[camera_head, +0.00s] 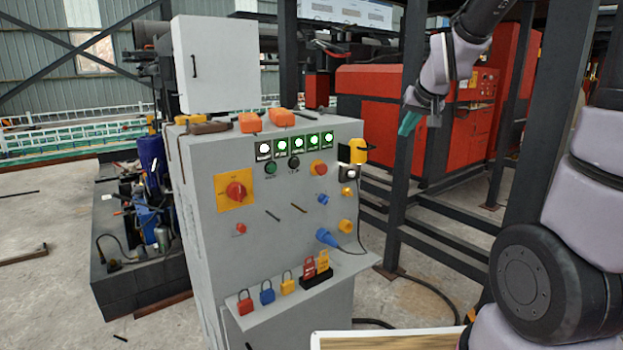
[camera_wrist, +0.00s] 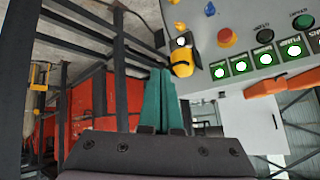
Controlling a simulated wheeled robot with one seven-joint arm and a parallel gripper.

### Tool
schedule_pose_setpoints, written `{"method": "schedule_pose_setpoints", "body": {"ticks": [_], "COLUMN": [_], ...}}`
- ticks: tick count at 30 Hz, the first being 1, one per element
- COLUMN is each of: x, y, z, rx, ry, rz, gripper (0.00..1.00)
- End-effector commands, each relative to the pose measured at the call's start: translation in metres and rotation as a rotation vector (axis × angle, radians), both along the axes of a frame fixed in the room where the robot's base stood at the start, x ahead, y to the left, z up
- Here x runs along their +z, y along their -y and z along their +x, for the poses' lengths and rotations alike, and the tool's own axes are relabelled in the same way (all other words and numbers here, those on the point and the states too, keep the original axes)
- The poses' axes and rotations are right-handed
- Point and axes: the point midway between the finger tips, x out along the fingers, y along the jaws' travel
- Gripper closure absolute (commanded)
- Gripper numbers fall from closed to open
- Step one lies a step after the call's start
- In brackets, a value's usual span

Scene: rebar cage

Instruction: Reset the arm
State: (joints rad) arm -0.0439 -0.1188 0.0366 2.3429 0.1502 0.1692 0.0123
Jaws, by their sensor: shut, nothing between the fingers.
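My gripper (camera_head: 409,123) has teal fingers and hangs in the air at the upper right of the head view, to the right of the grey control cabinet (camera_head: 255,230). My arm comes down to it from the top of the picture, and a large grey link of mine fills the right side. In the wrist view the teal fingers (camera_wrist: 164,100) lie together, shut and empty. They point toward the yellow padlock-like part (camera_wrist: 182,60) on the panel, which also shows in the head view (camera_head: 358,151); they look apart from it.
The cabinet carries lit buttons (camera_head: 298,144), a red rotary switch (camera_head: 236,191) and a ledge with several padlocks (camera_head: 267,292). Dark steel posts (camera_head: 402,150) and a red machine (camera_head: 370,125) stand behind the gripper. A wood-topped surface (camera_head: 385,341) is at the bottom.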

Motion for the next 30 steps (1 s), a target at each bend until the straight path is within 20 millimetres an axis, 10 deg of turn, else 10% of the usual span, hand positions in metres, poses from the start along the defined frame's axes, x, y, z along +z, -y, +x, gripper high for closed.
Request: {"method": "schedule_pose_setpoints", "body": {"ticks": [6, 15, 30], "x": [0.047, 0.064, 0.064], "y": [0.009, 0.009, 0.007], "z": [-0.095, -0.203, -0.226], "rx": [-0.056, -0.108, -0.119], "ry": [-0.065, -0.155, -0.179], "rz": [0.086, 0.189, 0.212], "gripper": [1.0, 1.0, 1.0]}}
